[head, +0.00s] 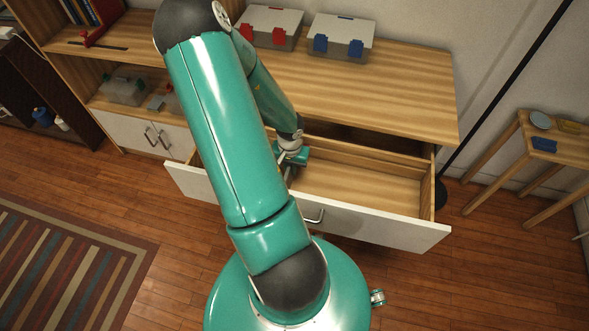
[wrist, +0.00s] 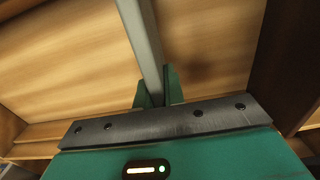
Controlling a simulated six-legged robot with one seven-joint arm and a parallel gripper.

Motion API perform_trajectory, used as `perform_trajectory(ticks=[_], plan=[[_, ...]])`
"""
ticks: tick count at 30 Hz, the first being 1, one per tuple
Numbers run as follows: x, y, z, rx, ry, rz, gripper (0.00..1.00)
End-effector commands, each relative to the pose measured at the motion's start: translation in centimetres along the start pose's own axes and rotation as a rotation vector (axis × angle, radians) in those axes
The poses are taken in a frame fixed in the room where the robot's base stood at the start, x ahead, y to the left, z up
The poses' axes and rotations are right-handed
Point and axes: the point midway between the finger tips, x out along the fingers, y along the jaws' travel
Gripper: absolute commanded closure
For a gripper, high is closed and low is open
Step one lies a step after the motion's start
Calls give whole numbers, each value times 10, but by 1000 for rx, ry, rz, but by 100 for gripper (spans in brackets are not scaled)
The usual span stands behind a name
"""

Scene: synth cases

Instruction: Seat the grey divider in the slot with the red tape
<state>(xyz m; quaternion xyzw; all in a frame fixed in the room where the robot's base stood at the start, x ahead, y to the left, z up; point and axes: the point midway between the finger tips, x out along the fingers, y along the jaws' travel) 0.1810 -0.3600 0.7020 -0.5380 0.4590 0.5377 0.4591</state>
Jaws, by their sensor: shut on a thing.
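The grey divider (wrist: 143,40) shows in the wrist view as a narrow grey strip, edge-on, running up from between my fingers. My gripper (wrist: 157,88) is shut on it, with a green finger on each side. In the head view my gripper (head: 293,156) is at the open drawer (head: 385,229), left of its middle, and my arm hides most of the divider. Wooden drawer floor shows on both sides of the divider in the wrist view. I cannot see the red tape or a slot, nor tell whether the divider touches the drawer.
A wooden cabinet top (head: 400,90) overhangs the drawer's back. On it stand a case with red latches (head: 268,27) and a case with blue latches (head: 340,36). A small wooden table (head: 560,150) is at right. The drawer's right part is empty.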

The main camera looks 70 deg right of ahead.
Motion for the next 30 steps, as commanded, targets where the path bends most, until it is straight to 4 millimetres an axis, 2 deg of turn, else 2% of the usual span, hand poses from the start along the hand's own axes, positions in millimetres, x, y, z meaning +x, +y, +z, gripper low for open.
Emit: perform_trajectory(ticks=[14,15,18,30], plan=[[9,-4,-2,2,-1,-1,100],[10,-4,-2,2,0,-1,85],[9,-3,-2,1,0,-1,68],[3,-2,-2,-1,2,-1,68]])
